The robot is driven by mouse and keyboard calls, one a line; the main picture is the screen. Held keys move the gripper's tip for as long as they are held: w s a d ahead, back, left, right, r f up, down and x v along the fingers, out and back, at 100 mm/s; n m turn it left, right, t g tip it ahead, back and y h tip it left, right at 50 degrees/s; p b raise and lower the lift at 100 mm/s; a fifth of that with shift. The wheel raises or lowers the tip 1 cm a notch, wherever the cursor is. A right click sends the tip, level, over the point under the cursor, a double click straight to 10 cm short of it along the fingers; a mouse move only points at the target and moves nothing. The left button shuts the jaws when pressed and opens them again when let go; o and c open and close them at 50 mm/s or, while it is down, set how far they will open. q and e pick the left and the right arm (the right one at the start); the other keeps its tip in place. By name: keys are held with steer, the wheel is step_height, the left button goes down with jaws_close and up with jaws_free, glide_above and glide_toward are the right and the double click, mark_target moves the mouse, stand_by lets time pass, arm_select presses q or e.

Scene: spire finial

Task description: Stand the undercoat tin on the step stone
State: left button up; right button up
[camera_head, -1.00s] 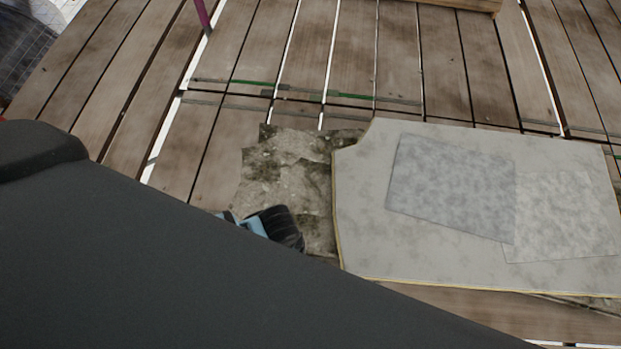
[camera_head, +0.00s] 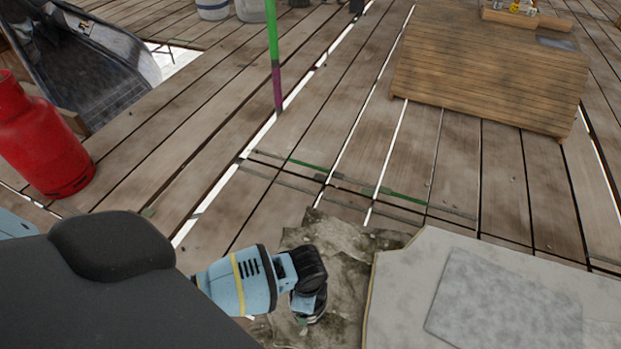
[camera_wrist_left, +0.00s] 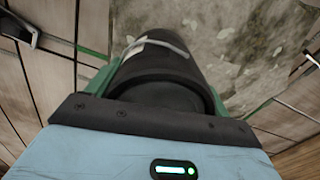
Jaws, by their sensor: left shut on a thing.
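My left gripper (camera_head: 309,304) comes in from the lower left in the head view, at the end of my light blue wrist with a yellow band. It is shut on a dark cylindrical thing, taken to be the undercoat tin (camera_wrist_left: 160,72), with a pale band or handle across its far end in the left wrist view. In the head view the tin is mostly hidden by the wrist and gripper. A mottled, mossy stone slab, likely the step stone (camera_head: 342,243), lies beneath and beyond the gripper; it also shows in the left wrist view (camera_wrist_left: 225,35). I cannot tell whether tin and stone touch. My right gripper is not in view.
A pale grey board (camera_head: 400,300) with a grey sheet (camera_head: 500,305) lies right of the stone. A red gas cylinder (camera_head: 40,145) stands left. A green and purple pole (camera_head: 274,55) rises behind. A slatted wooden platform (camera_head: 490,75) is at back right. Deck planks between are mostly clear.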

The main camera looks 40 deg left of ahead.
arm_select(q)
steer(key=w+a, duration=0.1)
steer(key=w+a+b, duration=0.1)
steer(key=w, duration=0.1)
steer(key=shift+w+a+f, duration=0.15)
steer(key=shift+w, duration=0.15)
steer(key=shift+f+b, duration=1.05)
steer(key=shift+f, duration=0.8)
steer(key=shift+r, duration=0.1)
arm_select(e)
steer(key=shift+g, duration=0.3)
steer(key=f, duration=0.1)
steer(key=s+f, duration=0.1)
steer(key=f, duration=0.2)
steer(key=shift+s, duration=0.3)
arm_select(q)
steer(key=o, duration=0.9)
steer(key=shift+f, duration=0.2)
steer(key=o, duration=0.4)
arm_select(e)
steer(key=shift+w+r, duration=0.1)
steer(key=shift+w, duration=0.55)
arm_select(q)
steer(key=shift+r, duration=0.1)
